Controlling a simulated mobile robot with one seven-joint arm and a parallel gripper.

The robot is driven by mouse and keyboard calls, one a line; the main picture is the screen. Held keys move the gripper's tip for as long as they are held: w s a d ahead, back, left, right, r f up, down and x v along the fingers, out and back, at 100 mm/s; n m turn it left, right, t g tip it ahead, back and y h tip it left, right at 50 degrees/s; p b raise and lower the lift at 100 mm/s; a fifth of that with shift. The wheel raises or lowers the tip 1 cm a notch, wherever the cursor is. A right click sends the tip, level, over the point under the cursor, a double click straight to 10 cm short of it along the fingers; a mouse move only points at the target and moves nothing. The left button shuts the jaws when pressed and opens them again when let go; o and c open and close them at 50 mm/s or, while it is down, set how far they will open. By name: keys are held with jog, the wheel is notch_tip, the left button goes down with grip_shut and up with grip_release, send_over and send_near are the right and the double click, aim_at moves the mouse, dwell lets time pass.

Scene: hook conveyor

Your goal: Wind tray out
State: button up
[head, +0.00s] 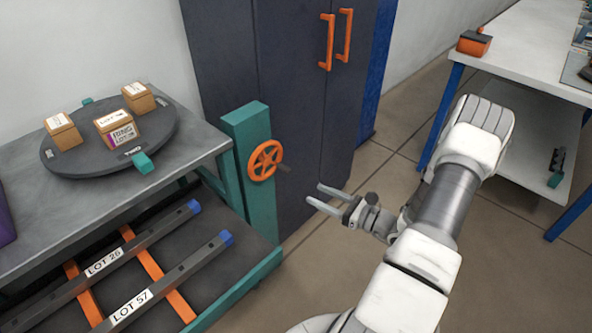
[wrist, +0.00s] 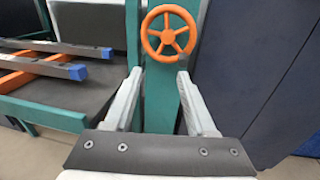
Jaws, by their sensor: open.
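An orange handwheel (head: 265,160) with spokes and a small dark crank handle (head: 284,168) is mounted on a teal post (head: 246,128). The wheel also shows in the wrist view (wrist: 169,33), above and beyond my fingertips. My gripper (head: 316,195) is open and empty, a little to the right of and below the wheel in the head view, apart from it. A dark tray (head: 203,258) with a teal edge sits low under the grey table, left of the post. It bears two dark bars with blue ends, labelled LOT 26 (head: 130,255) and LOT 57 (head: 170,279), across orange strips.
A round dark turntable (head: 80,165) with several small boxes stands on the grey table (head: 30,225). A dark cabinet (head: 290,60) with orange handles stands behind the post. A white workbench (head: 530,50) is at right. Floor between is clear.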

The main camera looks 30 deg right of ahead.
aim_at(290, 173)
jog(key=d+f+m+t+h, duration=0.2)
jog(key=d+f+m, duration=0.1)
jog(key=b+x, duration=0.1)
jog(key=x, duration=1)
jog(key=f+b+x, duration=0.1)
jog(key=x, duration=0.4)
jog(key=shift+w+d+r+b, duration=0.1)
jog(key=shift+w+b, duration=0.2)
jog(key=shift+w, duration=0.05)
grip_shut()
dwell(0.6)
